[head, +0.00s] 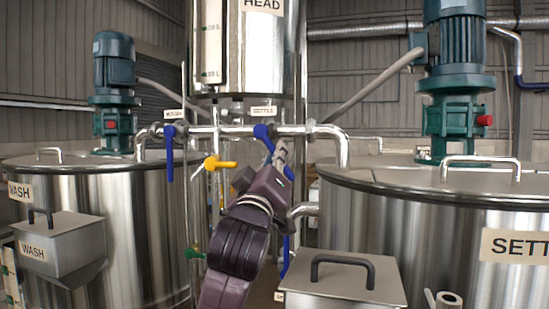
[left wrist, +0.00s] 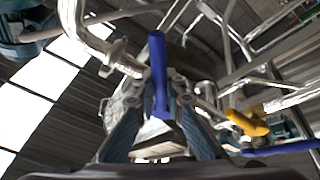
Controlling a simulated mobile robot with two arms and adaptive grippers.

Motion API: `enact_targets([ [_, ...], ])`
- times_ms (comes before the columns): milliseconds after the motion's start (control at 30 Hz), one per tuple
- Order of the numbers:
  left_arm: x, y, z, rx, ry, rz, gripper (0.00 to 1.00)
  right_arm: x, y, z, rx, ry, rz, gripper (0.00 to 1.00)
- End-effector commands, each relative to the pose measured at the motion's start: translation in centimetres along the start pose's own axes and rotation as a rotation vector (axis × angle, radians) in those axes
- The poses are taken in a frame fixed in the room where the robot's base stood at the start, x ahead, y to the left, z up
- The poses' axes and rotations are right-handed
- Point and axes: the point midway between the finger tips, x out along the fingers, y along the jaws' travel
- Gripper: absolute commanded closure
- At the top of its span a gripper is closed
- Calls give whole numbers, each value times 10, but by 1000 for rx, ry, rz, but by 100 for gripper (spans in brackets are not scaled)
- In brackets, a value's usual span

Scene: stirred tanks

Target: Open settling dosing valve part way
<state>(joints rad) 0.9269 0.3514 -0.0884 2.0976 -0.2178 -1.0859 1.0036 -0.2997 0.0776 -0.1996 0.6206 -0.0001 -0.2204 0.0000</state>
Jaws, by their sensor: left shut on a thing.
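The settling dosing valve's blue lever (head: 263,136) sits on the pipe under the SETTLE label (head: 264,112), on the side of the settling tank (head: 410,225). It slants down and to the right from its pivot, and its lower part is hidden by my gripper. My left gripper (head: 281,155) comes up from below and is shut on this lever. In the left wrist view the blue lever (left wrist: 158,65) stands between the two fingertips of my left gripper (left wrist: 160,98). My right gripper is not in view.
The wash dosing valve's blue lever (head: 169,152) hangs straight down at left. A yellow lever (head: 220,163) is close to my left gripper, with a green handle (head: 194,252) lower down. A SETTLE-side lidded box (head: 340,284) stands to the right of my arm. The head tank (head: 250,55) is above.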

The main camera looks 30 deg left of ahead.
Motion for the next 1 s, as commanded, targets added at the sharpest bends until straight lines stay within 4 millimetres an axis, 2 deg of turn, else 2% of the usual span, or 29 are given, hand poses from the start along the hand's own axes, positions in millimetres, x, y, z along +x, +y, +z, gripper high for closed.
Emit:
enact_targets([
  [433, 0, 0, 1, -8, 0, -4, 100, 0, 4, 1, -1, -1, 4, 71],
  [467, 0, 0, 1, -7, 0, -4, 87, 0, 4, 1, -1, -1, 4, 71],
  [600, 0, 0, 0, -7, 1, -3, 71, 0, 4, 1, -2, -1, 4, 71],
  [867, 0, 0, 0, -7, 1, -3, 71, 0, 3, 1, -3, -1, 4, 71],
  [1000, -7, 1, 1, -7, 0, -2, 71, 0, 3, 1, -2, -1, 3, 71],
])
